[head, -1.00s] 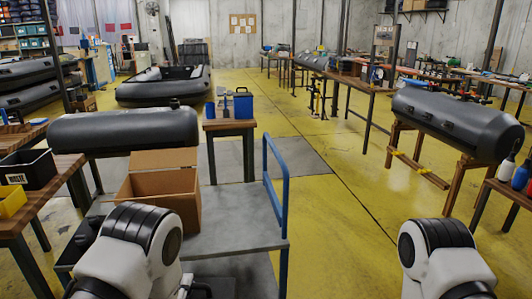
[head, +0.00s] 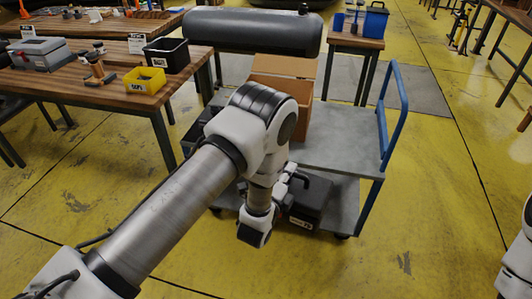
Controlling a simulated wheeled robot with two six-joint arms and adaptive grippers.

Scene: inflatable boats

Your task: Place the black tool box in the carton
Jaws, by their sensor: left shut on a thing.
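The open brown carton (head: 303,112) stands on the grey upper deck of the cart, partly hidden behind my left arm. Its raised flap shows at the back. The black tool box (head: 314,200) is at the cart's lower shelf level, below and in front of the upper deck. My left gripper (head: 290,187) is shut at the tool box's top, by its handle. The wrist hides part of the grip. I cannot tell whether the box rests on the shelf or hangs just clear. My right gripper is out of view; only part of my right arm shows at the right edge.
The cart (head: 345,140) has a blue push handle (head: 393,110) at its right. A workbench (head: 105,85) with a black waste bin (head: 166,55) and a yellow bin (head: 145,80) stands left. A dark inflatable tube (head: 250,30) lies behind the carton. Yellow floor at right is clear.

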